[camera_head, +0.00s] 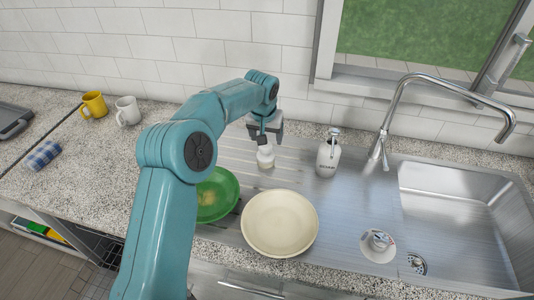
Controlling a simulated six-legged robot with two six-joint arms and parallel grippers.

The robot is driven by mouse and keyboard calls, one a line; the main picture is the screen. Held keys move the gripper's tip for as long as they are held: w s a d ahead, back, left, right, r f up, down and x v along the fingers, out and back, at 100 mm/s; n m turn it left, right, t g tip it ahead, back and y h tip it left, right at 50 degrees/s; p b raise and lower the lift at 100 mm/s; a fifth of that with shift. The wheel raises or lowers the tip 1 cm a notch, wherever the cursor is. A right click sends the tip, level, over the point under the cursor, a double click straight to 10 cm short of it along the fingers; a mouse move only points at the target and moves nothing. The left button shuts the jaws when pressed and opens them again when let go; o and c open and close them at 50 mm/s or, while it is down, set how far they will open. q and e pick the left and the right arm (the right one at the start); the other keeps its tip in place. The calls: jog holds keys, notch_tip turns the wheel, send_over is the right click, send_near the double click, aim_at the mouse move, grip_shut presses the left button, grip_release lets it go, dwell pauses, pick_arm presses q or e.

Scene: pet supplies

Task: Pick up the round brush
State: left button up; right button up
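A small round brush (265,159), with a white top and a paler yellowish lower part, appears to stand upright on the ridged steel drainboard. My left gripper (265,138) is directly above it, pointing down. Its two fingers are spread apart, one on each side of the brush's top. I cannot tell whether they touch it. My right gripper is not in view.
A green bowl (228,198) and a cream plate (280,223) lie in front of the brush. A white soap dispenser (328,158) stands to its right, near the faucet (386,128) and sink (455,195). Yellow (94,104) and white (127,111) mugs stand left.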

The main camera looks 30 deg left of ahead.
pick_arm(q)
jog(key=shift+s+a+f+p, duration=0.3)
jog(key=shift+f+p, duration=0.25)
jog(key=shift+f, duration=0.05)
jog(key=x, duration=0.2)
jog(key=w+p+x, duration=0.1)
jog(key=x, duration=0.1)
jog(key=shift+s+r, duration=0.15)
jog(key=shift+s, duration=0.35)
jog(key=shift+c, duration=0.6)
jog(key=shift+w, duration=0.3)
jog(key=c, duration=1)
jog(key=shift+s+d, duration=0.1)
jog(key=shift+c, duration=0.6)
jog(key=shift+r+b, duration=0.3)
jog(key=shift+r, duration=0.15)
notch_tip(320, 180, up, 19)
jog(key=p, duration=0.3)
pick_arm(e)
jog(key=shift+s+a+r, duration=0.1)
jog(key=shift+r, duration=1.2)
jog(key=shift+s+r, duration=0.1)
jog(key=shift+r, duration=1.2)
